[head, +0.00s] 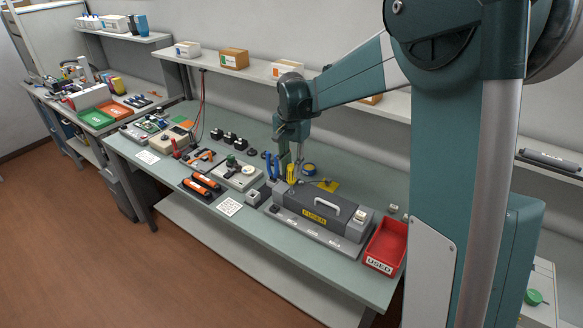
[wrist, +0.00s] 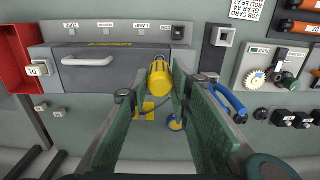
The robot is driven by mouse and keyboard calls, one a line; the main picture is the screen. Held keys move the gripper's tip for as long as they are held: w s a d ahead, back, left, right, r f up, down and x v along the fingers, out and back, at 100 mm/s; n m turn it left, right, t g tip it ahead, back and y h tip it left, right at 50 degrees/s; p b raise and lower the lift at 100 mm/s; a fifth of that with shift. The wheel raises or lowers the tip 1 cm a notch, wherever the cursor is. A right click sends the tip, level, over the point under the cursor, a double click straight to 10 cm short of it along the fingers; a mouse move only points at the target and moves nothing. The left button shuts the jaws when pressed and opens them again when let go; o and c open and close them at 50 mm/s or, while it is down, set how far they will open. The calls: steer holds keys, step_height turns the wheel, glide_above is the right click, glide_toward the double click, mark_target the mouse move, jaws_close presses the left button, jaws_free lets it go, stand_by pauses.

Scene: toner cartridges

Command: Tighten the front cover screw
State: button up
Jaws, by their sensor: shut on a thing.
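The grey fuser unit (head: 316,213), with a white handle and a yellow label, sits on a light grey base on the bench. It fills the upper left of the wrist view (wrist: 110,58). I cannot make out the cover screw in either view. My gripper (wrist: 160,72) is shut on a yellow tool handle with dark stripes (wrist: 159,78), apparently a screwdriver. In the head view the yellow handle (head: 291,172) is upright below my gripper (head: 295,160), behind the fuser's left end. The tool's tip is hidden.
Blue-handled pliers (wrist: 229,100) are close beside my gripper, and a blue and yellow roll (wrist: 176,123) is behind it. A red USED bin (head: 385,246) is right of the fuser. Toner cartridges (head: 201,187) and a gear fixture (head: 238,174) are to the left.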

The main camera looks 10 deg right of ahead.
steer(key=shift+m, duration=0.3)
steer(key=shift+f+m, duration=0.1)
steer(key=shift+m, duration=1.9)
steer(key=shift+r, duration=0.55)
steer(key=shift+r+p, duration=1.6)
steer(key=shift+r, duration=1.3)
